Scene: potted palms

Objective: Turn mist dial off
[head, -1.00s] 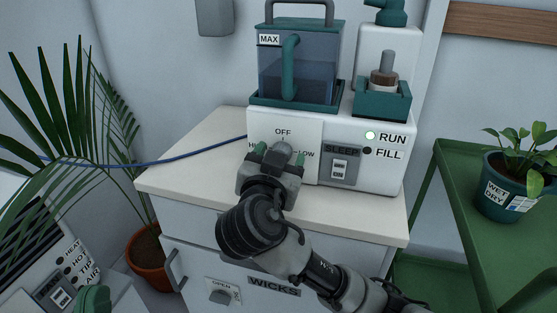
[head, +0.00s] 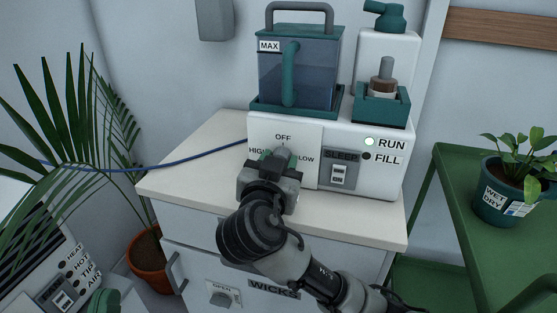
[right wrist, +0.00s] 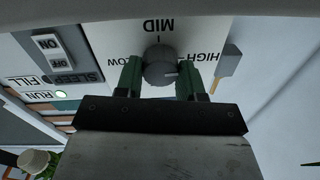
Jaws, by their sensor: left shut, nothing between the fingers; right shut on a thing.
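The mist dial (right wrist: 160,66) is a round grey knob on the white front of the mister (head: 375,172). Around it the labels OFF, HIGH and LOW show in the head view, and MID, HIGH and LOW upside down in the right wrist view. The knob's pale mark points toward HIGH. My right gripper (head: 279,157) is at the dial, its arm coming from the lower right. In the right wrist view its green fingers (right wrist: 160,76) are shut on the knob, one on each side. It hides most of the dial in the head view.
The mister stands on a pale-topped cabinet (head: 160,187), with a water tank (head: 315,80) on top. The RUN lamp (head: 369,142) is lit. A SLEEP switch (head: 339,172) sits right of the dial. A blue cord (head: 190,160) runs left. A green shelf (head: 450,240) stands right.

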